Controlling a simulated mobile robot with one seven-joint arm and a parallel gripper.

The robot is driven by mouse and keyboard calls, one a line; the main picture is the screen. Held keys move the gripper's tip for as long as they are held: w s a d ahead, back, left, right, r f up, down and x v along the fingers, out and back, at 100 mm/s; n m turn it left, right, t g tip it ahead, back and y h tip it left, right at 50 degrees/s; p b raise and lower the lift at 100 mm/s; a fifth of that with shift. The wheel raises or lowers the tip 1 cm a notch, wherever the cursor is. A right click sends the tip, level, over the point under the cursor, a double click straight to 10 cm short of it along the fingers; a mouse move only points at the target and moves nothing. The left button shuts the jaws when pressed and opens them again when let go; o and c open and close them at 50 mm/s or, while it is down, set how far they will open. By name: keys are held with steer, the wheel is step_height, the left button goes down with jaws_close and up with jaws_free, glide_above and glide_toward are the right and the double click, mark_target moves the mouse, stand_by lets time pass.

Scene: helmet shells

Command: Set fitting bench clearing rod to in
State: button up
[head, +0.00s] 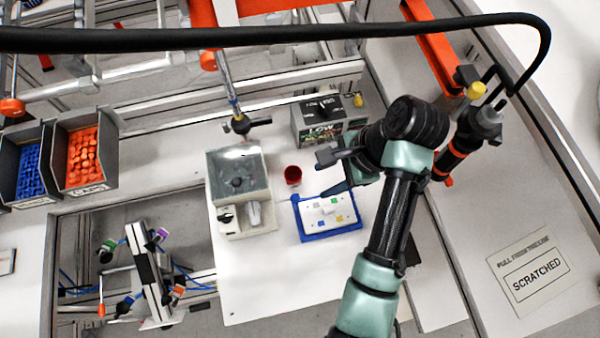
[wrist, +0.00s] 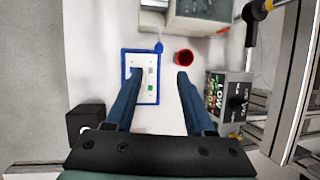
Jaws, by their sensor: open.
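I cannot tell for sure which part is the clearing rod. The white fitting bench (head: 270,285) carries a grey machine with a clear cover (head: 238,172), with a dark switch and a pale lever on its front. A grey box with a LOW label (head: 322,122) stands at the back, with a dark lever or knob on top; it also shows in the wrist view (wrist: 216,92). My gripper (head: 325,176) is open and empty above the bench, near a red cup and a blue-edged board. In the wrist view its fingers (wrist: 160,74) are apart.
The red cup (head: 292,175) and the blue-edged board (head: 345,209) with coloured squares lie close to my gripper. A hanging tool (head: 238,122) is above the machine. Bins of blue (head: 30,170) and orange pieces (head: 83,158) stand left. The bench's front left is clear.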

mark_target(297, 197)
steer(key=b+x, duration=1)
steer(key=x, duration=0.1)
steer(key=shift+s+b, duration=0.1)
steer(key=shift+b, duration=0.25)
steer(key=shift+a+f+p, duration=0.2)
steer(key=shift+f+p, duration=0.05)
steer(key=shift+p, duration=0.2)
steer(key=shift+a+f, duration=0.25)
steer(key=shift+f, duration=0.35)
jaws_close()
